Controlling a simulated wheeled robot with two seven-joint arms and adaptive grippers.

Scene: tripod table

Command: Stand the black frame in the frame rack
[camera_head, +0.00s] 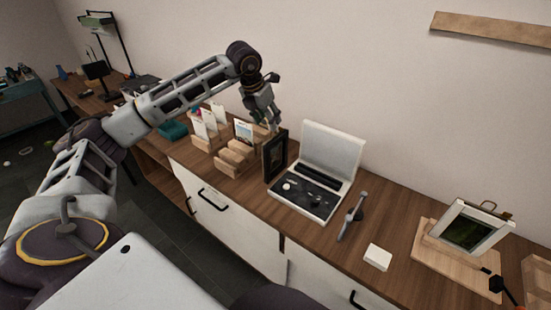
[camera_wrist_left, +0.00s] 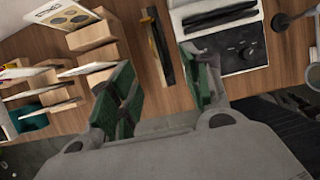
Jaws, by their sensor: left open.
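The black frame (camera_head: 275,158) stands upright on the wooden counter, just left of the open case. In the left wrist view the frame (camera_wrist_left: 161,52) shows nearly edge-on, as a thin dark strip. The wooden frame rack (camera_head: 234,160) stands to its left, with a light-edged picture (camera_head: 243,131) upright in its back; the rack also shows in the wrist view (camera_wrist_left: 93,35). My left gripper (camera_head: 272,126) is above the black frame, open. In the wrist view its green-padded fingers (camera_wrist_left: 160,78) are on either side of the frame's line, apart from it. My right gripper is out of view.
An open white case (camera_head: 331,150) with dark contents stands close right of the frame. A holder with white cards (camera_head: 204,127) is left of the rack. Farther right are a grey tool (camera_head: 352,217), a white block (camera_head: 377,257) and a white-framed picture (camera_head: 468,230).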

